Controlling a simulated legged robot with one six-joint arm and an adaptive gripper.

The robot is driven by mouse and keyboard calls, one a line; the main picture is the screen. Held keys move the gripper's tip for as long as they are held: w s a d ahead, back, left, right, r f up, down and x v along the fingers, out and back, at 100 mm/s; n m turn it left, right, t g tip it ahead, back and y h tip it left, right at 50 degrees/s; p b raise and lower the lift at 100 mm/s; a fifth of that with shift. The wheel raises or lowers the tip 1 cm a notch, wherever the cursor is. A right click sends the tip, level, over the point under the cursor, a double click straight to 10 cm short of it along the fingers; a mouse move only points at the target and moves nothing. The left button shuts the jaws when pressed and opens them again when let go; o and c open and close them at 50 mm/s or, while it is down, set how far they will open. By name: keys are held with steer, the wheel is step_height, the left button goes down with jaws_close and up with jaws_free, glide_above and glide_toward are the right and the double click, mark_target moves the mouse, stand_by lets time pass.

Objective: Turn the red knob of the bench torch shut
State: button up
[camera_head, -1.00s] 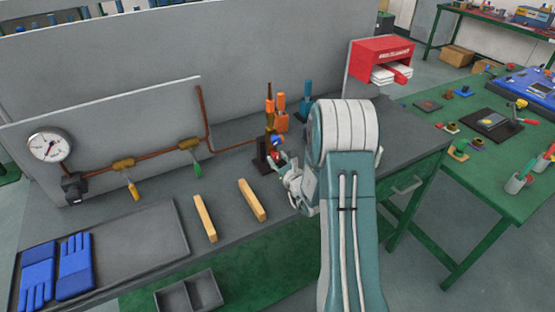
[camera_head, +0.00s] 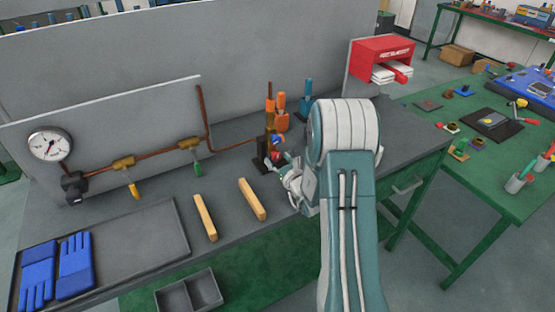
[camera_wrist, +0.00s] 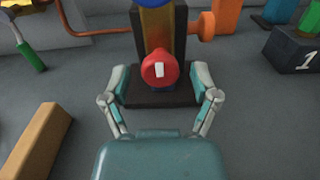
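The red knob (camera_wrist: 160,70) faces me in the wrist view, with a white mark on its front. It sits on the bench torch, whose black base (camera_wrist: 139,95) stands on the grey bench behind it. A blue part (camera_wrist: 155,3) shows above the knob. My gripper (camera_wrist: 160,78) is open, with one finger to each side of the knob and gaps visible between. In the head view my gripper (camera_head: 283,172) is in front of the torch base (camera_head: 260,163), partly hidden by my arm. The knob is small and hard to make out there.
Two wooden bars (camera_head: 205,217) (camera_head: 252,199) lie left of my gripper. A copper pipe (camera_head: 232,148) with yellow and green valve handles runs to the torch. Orange (camera_head: 281,112) and blue (camera_head: 306,99) items stand behind. A numbered dark block (camera_wrist: 293,52) is at right.

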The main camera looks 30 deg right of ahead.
steer(key=s, duration=1.2)
steer(key=shift+d, duration=0.25)
steer(key=s+a+r+n+g+y, duration=0.2)
steer(key=a+r+n+g+y, duration=0.25)
steer(key=a+n+y, duration=0.35)
steer(key=s+a+r+n+g+y, duration=0.2)
steer(key=a+r+n+g+y, duration=0.15)
steer(key=a+r+n, duration=0.55)
steer(key=s+a+n+g+h, duration=0.4)
steer(key=s+a+n+g, duration=0.4)
steer(key=s+n, duration=0.4)
steer(key=s+d+r+n+t+h, duration=0.3)
steer(key=s+d+r+n+h, duration=0.1)
steer(key=s+d+n+h, duration=0.1)
steer(key=d+n+h, duration=0.1)
steer(key=d+h, duration=0.1)
steer(key=h, duration=0.1)
steer(key=shift+s+d+r+n+t, duration=0.25)
steer(key=shift+s+r+n+t, duration=0.05)
steer(key=shift+s+r+n, duration=0.1)
